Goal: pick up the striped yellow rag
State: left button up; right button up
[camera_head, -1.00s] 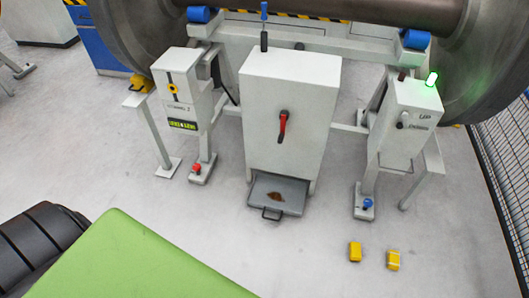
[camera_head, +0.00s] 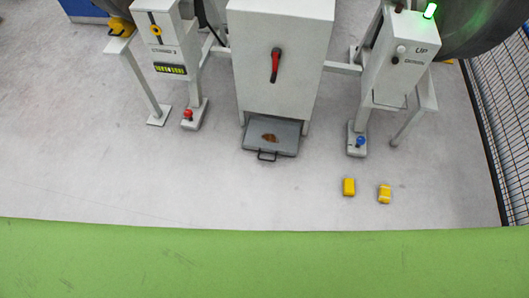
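Two small yellow folded pieces lie apart on the grey floor, right of the middle in the head view. The left piece (camera_head: 349,187) looks plain yellow. The right piece (camera_head: 384,194) shows a paler patch on top, which may be striping; it is too small to be sure which one is the striped rag. Nothing touches either piece. Neither of my grippers is in view.
A grey cabinet with a red handle (camera_head: 275,66) stands behind, with a drip tray (camera_head: 285,138) holding a brown patch at its foot. A post with a blue pedal (camera_head: 360,141) stands behind the rags. A mesh fence (camera_head: 497,120) is at right. Floor around the rags is clear.

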aim_at(385, 191)
jog(key=z, duration=1.55)
jog(key=i+j+z, duration=0.15)
jog(key=j, duration=0.15)
jog(key=i+j+z, duration=0.35)
jog(key=j, duration=0.25)
